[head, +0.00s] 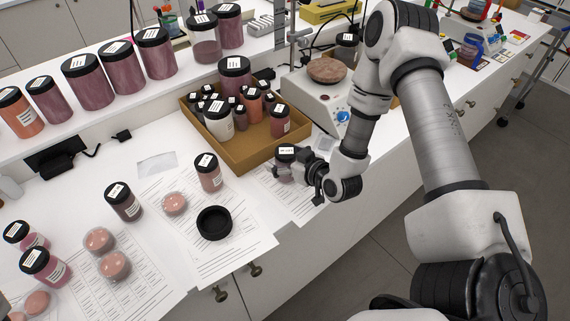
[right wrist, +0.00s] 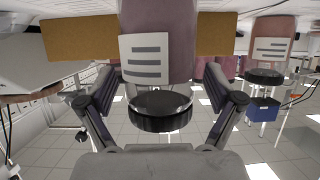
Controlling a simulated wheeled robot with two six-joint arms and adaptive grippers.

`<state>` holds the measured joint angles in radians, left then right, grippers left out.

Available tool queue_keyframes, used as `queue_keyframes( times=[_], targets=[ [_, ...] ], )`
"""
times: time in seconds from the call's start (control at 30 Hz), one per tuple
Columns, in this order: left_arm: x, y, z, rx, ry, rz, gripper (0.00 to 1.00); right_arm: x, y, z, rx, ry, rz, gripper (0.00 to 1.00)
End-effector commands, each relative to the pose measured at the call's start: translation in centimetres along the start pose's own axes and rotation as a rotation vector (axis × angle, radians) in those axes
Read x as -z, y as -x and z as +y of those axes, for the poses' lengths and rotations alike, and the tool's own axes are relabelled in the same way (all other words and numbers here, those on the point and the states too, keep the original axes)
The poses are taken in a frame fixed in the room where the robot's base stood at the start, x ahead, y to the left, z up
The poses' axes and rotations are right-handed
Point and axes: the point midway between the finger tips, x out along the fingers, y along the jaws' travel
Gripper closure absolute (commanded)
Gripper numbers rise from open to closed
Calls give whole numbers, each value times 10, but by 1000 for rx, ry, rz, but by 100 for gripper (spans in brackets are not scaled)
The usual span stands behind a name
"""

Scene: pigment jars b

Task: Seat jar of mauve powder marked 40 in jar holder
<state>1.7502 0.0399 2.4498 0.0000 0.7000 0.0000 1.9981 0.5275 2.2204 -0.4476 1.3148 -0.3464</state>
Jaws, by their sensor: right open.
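The jar holder (head: 214,222) looks like a black, round, empty ring lying on a paper sheet on the bench. My right gripper (head: 299,171) is open at this jar, coming in from the right. In the right wrist view, which is upside down, the mauve-toned jar (right wrist: 157,67) and its black lid show between the spread fingers (right wrist: 160,105). My left gripper is not in view.
A cardboard tray (head: 239,168) full of jars stands just behind. Jars (head: 208,172) (head: 123,202) and pinkish round dishes (head: 175,204) surround the holder. A balance (head: 303,98) stands beyond the tray. Large jars (head: 88,82) line the raised shelf. The bench's front edge is close.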

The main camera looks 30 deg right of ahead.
Motion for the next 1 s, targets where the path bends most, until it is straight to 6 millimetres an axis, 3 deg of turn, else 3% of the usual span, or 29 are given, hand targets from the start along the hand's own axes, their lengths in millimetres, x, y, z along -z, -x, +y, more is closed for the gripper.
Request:
queue_keyframes(
  times=[0.17, 0.37, 0.4, 0.77, 1.0],
  targets=[
    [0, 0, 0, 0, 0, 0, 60, 0, 0, 0, 0, -2, 0, 8],
    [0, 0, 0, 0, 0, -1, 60, 0, 0, 0, 0, -1, 0, 76],
    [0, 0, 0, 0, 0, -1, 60, 0, 0, 0, 0, -1, 0, 79],
    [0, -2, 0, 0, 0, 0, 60, 1, 0, 0, -1, -1, -2, 79],
    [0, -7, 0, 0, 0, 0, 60, 20, 7, 1, -2, -2, 4, 79]
  ],
)
